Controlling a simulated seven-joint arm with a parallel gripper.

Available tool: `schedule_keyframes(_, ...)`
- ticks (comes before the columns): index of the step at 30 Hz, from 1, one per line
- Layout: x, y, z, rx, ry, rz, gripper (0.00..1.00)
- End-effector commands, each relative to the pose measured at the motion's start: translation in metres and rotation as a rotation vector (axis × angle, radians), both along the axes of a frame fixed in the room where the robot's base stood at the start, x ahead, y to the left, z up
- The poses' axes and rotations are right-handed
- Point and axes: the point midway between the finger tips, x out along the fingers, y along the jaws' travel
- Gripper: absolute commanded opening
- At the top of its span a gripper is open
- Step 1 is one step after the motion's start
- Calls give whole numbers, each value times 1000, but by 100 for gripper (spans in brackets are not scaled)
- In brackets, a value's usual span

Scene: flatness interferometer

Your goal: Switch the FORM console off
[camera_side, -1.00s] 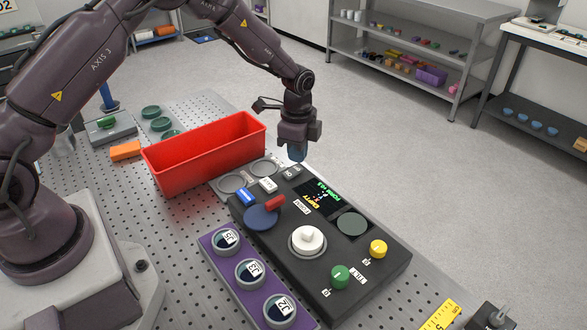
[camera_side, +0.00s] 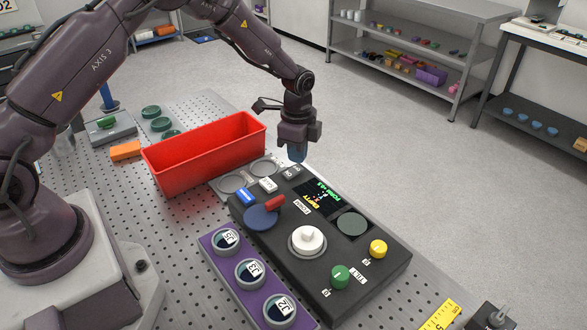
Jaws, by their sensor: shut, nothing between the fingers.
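The FORM console (camera_side: 330,270) is a dark grey box on the perforated bench. Its small screen (camera_side: 318,198) is lit with green and yellow text, including "EMPTY". A red lever or rocker (camera_side: 274,203) stands at its far left part, beside a blue disc (camera_side: 260,218). A white knob (camera_side: 307,239), a green knob (camera_side: 340,277), a yellow knob (camera_side: 378,249) and a dark green disc (camera_side: 352,223) are on its top. My gripper (camera_side: 297,154) is shut and empty, pointing down above the console's far end, apart from it. Small labelled tiles lie below it.
A red open bin (camera_side: 205,152) stands left of my gripper. A purple tray (camera_side: 240,285) with several labelled round pieces lies along the console's near left side. Two grey round recesses (camera_side: 231,183) lie between bin and console. A yellow ruler (camera_side: 441,315) is at the front right.

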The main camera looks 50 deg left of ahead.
Motion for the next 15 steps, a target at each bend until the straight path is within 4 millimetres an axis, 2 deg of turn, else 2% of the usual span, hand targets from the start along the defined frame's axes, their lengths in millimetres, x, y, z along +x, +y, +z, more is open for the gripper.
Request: schedule_keyframes(15, 0, 0, -8, 0, 0, 0, 0)
